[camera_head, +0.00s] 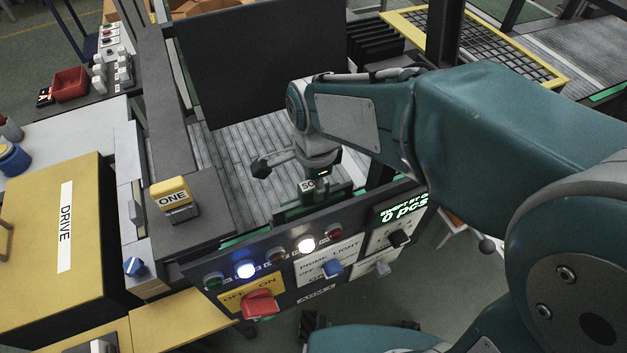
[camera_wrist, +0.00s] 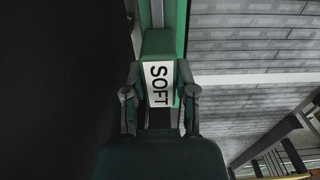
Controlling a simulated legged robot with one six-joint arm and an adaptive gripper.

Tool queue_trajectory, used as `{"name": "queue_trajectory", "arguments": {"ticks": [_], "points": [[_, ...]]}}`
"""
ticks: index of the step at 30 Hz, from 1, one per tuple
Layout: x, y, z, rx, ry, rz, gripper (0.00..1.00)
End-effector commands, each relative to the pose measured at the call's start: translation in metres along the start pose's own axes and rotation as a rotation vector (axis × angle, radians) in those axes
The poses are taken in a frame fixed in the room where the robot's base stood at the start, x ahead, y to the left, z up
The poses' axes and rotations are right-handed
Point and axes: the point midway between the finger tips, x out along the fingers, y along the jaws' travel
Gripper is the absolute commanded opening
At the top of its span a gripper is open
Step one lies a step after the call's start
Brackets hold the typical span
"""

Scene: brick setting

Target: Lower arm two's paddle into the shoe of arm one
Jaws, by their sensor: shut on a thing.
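My gripper (camera_wrist: 160,97) has a finger on each side of a green block with a white SOFT label (camera_wrist: 157,84) and is shut on it. In the head view my gripper (camera_head: 318,172) is over the near edge of the slatted bed, behind the control panel, and the block's label (camera_head: 308,185) partly shows. Whether this block is arm two's paddle, I cannot tell. A yellow block marked ONE (camera_head: 171,193) stands on a grey base on the dark ledge to the left. I cannot make out an empty shoe, and no block marked TWO shows.
The control panel (camera_head: 286,262) with lit lamps and a red knob (camera_head: 260,304) stands in front of my gripper. A dark upright panel (camera_head: 256,60) rises behind the slatted bed (camera_head: 215,150). A yellow DRIVE box (camera_head: 50,255) is at the left.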

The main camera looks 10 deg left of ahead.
Motion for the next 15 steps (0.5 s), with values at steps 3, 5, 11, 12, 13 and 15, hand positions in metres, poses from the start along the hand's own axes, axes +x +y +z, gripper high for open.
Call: {"name": "queue_trajectory", "arguments": {"ticks": [3, 5, 11, 12, 13, 15], "points": [[0.0023, -0.0002, 0.0, 0.0, 0.0, -0.001, 0.0], [0.0035, -0.0002, 0.0, 0.0, 0.0, -0.001, 0.0], [0.0076, -0.0001, -0.0001, 0.0, 0.0, -0.001, 0.0], [0.0084, -0.0001, -0.0001, 0.0, 0.0, -0.001, 0.0], [0.0091, -0.0001, -0.0002, 0.0, 0.0, -0.001, 0.0], [0.0105, -0.0001, -0.0002, 0.0, 0.0, -0.001, 0.0]]}}
